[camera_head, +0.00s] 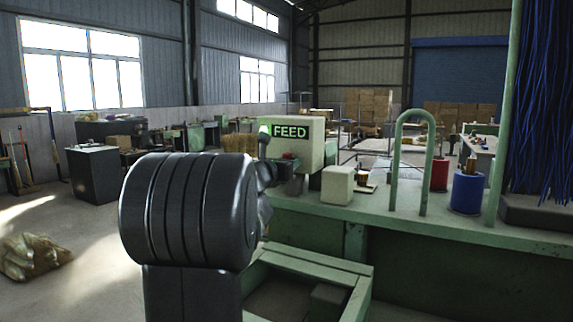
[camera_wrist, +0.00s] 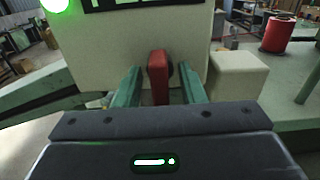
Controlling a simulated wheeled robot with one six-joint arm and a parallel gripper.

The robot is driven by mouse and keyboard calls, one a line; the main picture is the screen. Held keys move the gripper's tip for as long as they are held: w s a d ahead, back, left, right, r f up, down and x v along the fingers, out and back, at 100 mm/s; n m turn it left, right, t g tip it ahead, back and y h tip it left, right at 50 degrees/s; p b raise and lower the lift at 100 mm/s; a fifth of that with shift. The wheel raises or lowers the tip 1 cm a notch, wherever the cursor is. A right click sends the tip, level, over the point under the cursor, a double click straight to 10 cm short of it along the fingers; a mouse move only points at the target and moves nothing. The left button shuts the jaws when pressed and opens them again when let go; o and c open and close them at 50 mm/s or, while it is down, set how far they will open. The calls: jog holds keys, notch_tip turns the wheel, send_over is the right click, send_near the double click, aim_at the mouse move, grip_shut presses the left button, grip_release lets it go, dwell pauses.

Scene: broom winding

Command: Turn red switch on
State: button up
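The red switch (camera_wrist: 158,76) stands on the front of the pale box marked FEED (camera_head: 311,147); it shows small and red in the head view (camera_head: 288,156). In the wrist view the two green fingers of my gripper (camera_wrist: 160,80) lie on either side of the switch, with a small gap on each side. My gripper is open around it and does not visibly pinch it. A green lamp (camera_wrist: 54,5) glows at the box's upper left. In the head view my dark arm hides part of the gripper.
A small pale block (camera_head: 338,185) sits right of the FEED box on the green bench (camera_head: 365,212). A green hoop (camera_head: 399,165), a red spool (camera_head: 439,173) and a blue spool (camera_head: 466,194) stand farther right. Blue bristles hang at the far right.

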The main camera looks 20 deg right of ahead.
jog(key=b+v, duration=0.2)
jog(key=v, duration=1.1)
jog(key=shift+s+a, duration=0.2)
jog(key=shift+a, duration=0.1)
jog(key=p+x, duration=0.2)
jog(key=x, duration=1.2)
jog(key=shift+s, duration=0.1)
jog(key=shift+s+a, duration=0.1)
jog(key=shift+a, duration=0.05)
